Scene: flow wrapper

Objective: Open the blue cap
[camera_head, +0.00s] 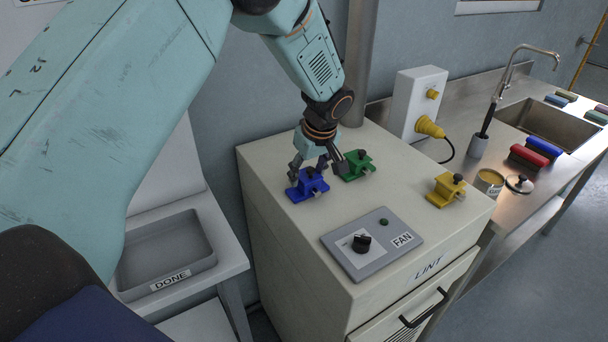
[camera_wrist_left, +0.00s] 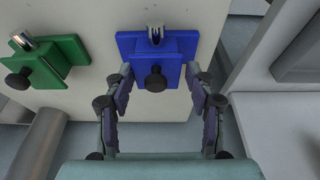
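The blue cap (camera_head: 299,193) is a blue block with a black knob on top, sitting on the top of the pale cabinet near its left edge. It also shows in the left wrist view (camera_wrist_left: 181,47), with the black knob facing the camera and a metal piece at its far end. My left gripper (camera_head: 316,165) is above the blue cap, pointing down. In the left wrist view my left gripper (camera_wrist_left: 160,80) is open, with one finger on each side of the blue block's near part. I cannot tell whether the fingers touch it. My right gripper is not in view.
A green cap (camera_head: 359,166) sits close behind the blue one, and a yellow cap (camera_head: 445,190) stands to the right. A FAN panel (camera_head: 375,265) with a black knob lies in front. A grey DONE tray (camera_head: 190,276) stands lower left. The cabinet top (camera_head: 400,180) is clear between these.

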